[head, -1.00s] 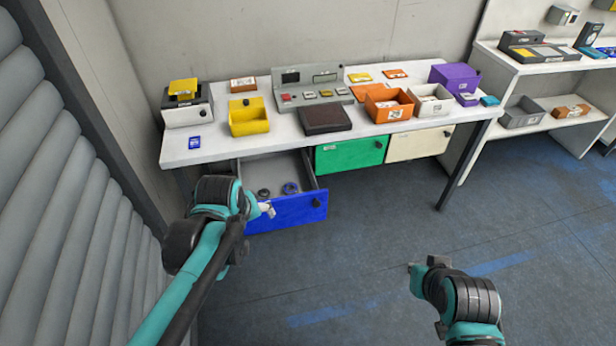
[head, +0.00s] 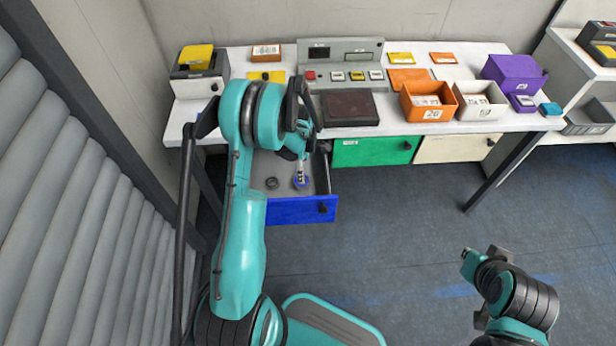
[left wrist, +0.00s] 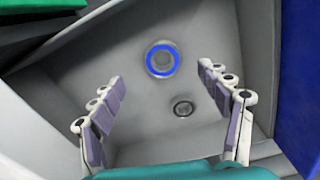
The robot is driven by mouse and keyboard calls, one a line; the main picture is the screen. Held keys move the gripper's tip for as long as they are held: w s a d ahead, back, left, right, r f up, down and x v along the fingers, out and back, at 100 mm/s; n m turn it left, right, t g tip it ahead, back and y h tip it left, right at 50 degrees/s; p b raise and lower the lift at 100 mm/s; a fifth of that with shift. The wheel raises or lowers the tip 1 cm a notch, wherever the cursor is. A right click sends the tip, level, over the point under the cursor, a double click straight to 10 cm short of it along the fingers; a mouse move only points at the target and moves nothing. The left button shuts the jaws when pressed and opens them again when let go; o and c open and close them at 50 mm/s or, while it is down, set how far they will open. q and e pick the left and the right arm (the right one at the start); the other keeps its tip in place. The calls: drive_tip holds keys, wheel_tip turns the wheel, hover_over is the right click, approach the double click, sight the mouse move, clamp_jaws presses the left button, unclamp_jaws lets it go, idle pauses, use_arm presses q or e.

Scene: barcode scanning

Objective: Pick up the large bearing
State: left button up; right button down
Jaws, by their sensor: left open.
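The large bearing (left wrist: 162,59), a grey disc with a blue ring, lies on the floor of the open drawer in the left wrist view. It shows partly under my gripper in the head view (head: 301,183). A smaller dark bearing (left wrist: 183,108) lies apart from it in the same drawer, also in the head view (head: 272,183). My left gripper (left wrist: 160,74) is open and empty above the drawer, its fingers spread either side of the large bearing in the picture, apart from it. My right gripper (head: 468,258) is far right over the floor; its jaws are too small to read.
The open drawer has a blue front (head: 290,211) and grey walls. The white table (head: 395,125) above it carries an orange bin (head: 427,112), a white bin (head: 480,113) and a dark pad (head: 349,108). A green drawer (head: 372,152) is shut beside it.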

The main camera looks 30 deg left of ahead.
use_arm(q)
drive_tip(key=f+b, duration=0.1)
drive_tip(key=f, duration=0.1)
drive_tip(key=f+b, duration=0.1)
drive_tip(key=f, duration=0.1)
drive_tip(key=f+b, duration=0.1)
drive_tip(key=f, duration=0.2)
drive_tip(key=shift+s+a+f+b, duration=0.1)
drive_tip(key=shift+s+a+b, duration=0.15)
drive_tip(key=shift+b, duration=0.05)
drive_tip(key=c, duration=1.5)
